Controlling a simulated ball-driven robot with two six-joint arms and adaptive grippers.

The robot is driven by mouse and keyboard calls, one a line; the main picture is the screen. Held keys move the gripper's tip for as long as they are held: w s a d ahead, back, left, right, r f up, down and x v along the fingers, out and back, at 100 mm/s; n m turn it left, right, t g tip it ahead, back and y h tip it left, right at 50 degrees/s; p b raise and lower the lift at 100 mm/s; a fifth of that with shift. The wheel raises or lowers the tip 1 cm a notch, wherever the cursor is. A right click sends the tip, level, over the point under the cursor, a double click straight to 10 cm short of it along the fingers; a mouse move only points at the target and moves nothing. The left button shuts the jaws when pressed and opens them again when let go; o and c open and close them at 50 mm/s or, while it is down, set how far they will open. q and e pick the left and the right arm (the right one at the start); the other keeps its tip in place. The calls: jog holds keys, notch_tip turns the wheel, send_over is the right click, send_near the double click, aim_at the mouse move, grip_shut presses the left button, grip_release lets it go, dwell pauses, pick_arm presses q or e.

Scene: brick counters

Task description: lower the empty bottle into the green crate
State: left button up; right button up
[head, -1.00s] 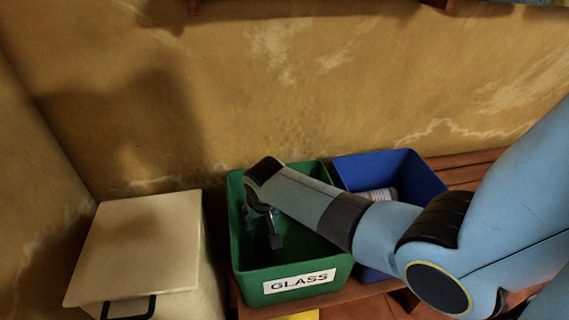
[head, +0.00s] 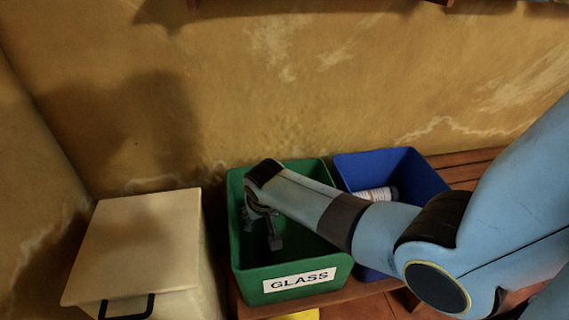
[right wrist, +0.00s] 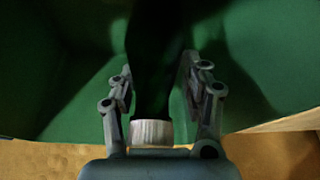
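The green crate (head: 304,258), labelled GLASS, stands on a wooden bench in the head view. My right gripper (head: 262,228) hangs inside its left half. In the right wrist view, a dark bottle (right wrist: 153,75) with a pale cap (right wrist: 151,133) lies between the fingers of my right gripper (right wrist: 158,85), cap end nearest the camera. The fingers stand apart on either side of the bottle, with gaps beside its neck. Green crate walls surround it. The bottle cannot be made out in the head view, and its far end is lost in shadow. My left gripper is not in view.
A blue crate (head: 421,180) stands right of the green one, with a white cylindrical item (head: 374,194) inside. A cream lidded bin (head: 140,240) with a dark handle stands at the left. The wall rises close behind the crates.

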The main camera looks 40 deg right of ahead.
jog(key=o, duration=0.5)
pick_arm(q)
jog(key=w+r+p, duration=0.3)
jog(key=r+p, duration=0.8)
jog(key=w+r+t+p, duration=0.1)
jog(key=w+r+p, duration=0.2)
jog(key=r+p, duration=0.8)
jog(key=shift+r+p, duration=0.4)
pick_arm(e)
notch_tip(320, 180, up, 30)
jog(key=shift+r, duration=0.2)
jog(key=shift+s, duration=0.1)
